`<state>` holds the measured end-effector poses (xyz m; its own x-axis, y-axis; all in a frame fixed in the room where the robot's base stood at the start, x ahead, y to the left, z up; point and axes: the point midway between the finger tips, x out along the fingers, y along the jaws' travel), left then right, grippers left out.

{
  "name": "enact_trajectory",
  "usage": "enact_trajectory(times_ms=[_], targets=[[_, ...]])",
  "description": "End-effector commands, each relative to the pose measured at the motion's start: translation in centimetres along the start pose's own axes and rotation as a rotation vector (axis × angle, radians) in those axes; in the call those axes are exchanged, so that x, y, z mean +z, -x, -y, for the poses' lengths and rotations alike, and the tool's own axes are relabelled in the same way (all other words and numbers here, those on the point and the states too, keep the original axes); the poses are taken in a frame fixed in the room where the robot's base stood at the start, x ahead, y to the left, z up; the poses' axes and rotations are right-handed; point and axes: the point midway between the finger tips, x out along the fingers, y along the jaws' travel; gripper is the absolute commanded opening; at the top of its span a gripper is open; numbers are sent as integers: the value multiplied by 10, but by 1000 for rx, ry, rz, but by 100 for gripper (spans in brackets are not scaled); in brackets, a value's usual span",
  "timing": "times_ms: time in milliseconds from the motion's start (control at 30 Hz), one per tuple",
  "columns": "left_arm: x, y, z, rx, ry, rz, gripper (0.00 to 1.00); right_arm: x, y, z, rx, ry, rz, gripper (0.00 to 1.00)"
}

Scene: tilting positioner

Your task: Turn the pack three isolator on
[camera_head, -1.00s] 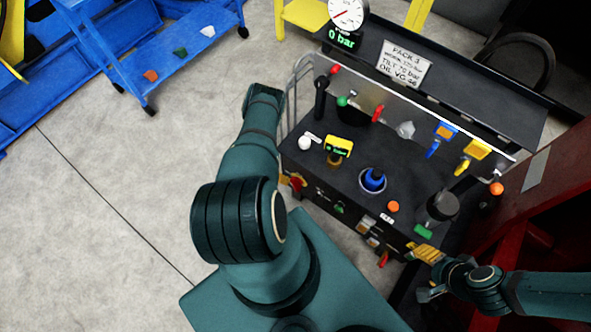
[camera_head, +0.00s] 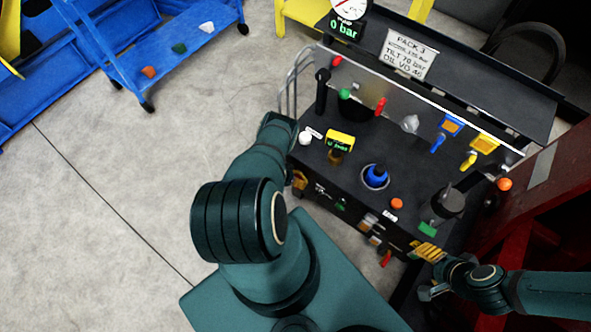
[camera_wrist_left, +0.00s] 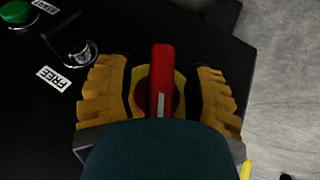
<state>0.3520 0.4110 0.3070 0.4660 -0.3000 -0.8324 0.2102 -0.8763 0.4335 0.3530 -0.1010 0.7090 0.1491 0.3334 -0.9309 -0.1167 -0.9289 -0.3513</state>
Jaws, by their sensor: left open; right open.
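The isolator shows in the left wrist view as a red handle (camera_wrist_left: 162,80) on a yellow base (camera_wrist_left: 141,92). The handle points up the picture. My left gripper (camera_wrist_left: 160,92) is open, with one yellow ribbed finger on each side of the handle and a gap to each. In the head view my left gripper (camera_head: 299,180) is partly hidden by its arm at the pack's front left corner, and the isolator is hidden there. The black pack (camera_head: 330,175) carries a PACK 3 sign (camera_head: 407,54). My right gripper (camera_head: 428,252) is open near the pack's front right edge.
A FREE label (camera_wrist_left: 53,78) and green button (camera_wrist_left: 15,12) lie left of the isolator. A red frame (camera_head: 530,240) stands right.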

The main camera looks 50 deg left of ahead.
Motion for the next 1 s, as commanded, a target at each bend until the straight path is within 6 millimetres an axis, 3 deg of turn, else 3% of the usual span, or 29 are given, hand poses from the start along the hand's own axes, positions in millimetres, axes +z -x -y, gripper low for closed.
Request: enact_trajectory(times_ms=[67,200,233,567,1000], targets=[[0,0,0,0,0,0,52,0,0,0,0,0,0,59],[0,0,0,0,0,0,3,0,0,0,0,0,0,59],[0,0,0,0,0,0,0,0,0,0,0,0,0,59],[0,0,0,-22,-8,-3,0,0,1,0,0,0,0,59],[-2,1,-1,-256,-106,-4,0,2,19,7,-1,-1,9,59]])
